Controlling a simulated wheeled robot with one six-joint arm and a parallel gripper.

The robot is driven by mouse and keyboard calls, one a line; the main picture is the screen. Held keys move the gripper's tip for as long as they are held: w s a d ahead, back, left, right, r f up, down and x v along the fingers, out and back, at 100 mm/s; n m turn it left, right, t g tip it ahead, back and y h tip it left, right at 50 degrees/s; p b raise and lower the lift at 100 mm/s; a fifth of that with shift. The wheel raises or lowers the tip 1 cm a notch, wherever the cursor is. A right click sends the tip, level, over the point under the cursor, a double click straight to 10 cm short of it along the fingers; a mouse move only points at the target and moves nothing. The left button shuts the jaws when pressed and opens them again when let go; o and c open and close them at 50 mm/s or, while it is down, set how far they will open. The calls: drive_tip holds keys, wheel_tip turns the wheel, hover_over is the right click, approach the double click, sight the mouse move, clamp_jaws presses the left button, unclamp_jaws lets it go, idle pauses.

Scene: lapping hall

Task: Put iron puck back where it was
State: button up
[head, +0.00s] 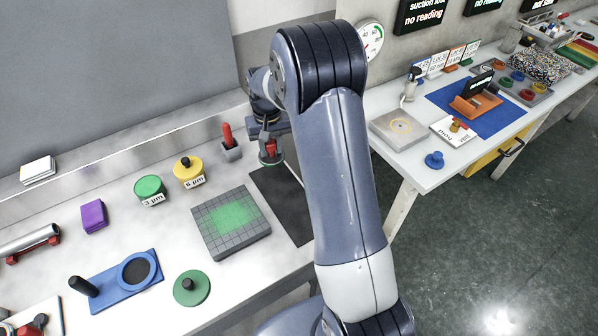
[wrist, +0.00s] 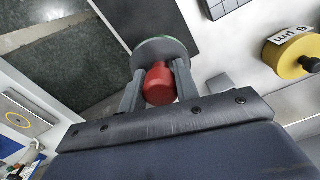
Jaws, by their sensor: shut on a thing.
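My gripper (head: 268,146) is shut on the red knob of a round puck, which I take to be the iron puck (head: 271,159). In the wrist view the red knob sits between the two fingers (wrist: 158,82), with the puck's wide grey disc (wrist: 150,50), edged with green, beyond it. The puck is held near the back end of the black mat (head: 283,203). I cannot tell whether its disc touches anything below. The place it came from is not marked in these views.
A gridded grey plate (head: 231,240) with a green glow lies left of the mat. A red-handled tool in a grey holder (head: 231,152), a yellow 6 µm jar (head: 188,173) and a green 3 µm jar (head: 149,188) stand behind. A green knobbed disc (head: 203,291) lies in front.

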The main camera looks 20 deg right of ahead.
wheel_tip(320, 180, down, 9)
drive_tip(key=shift+w+d+f+p, duration=0.1)
drive_tip(key=shift+f+p, duration=0.05)
drive_tip(key=shift+p, duration=0.9)
drive_tip(key=shift+f, duration=0.25)
drive_tip(key=shift+f+b, duration=0.25)
drive_tip(key=shift+b, duration=0.05)
drive_tip(key=o, duration=1.1)
drive_tip(key=shift+r, duration=0.1)
wheel_tip(320, 180, up, 12)
drive_tip(key=shift+r+b, duration=0.15)
drive_tip(key=shift+b, duration=0.9)
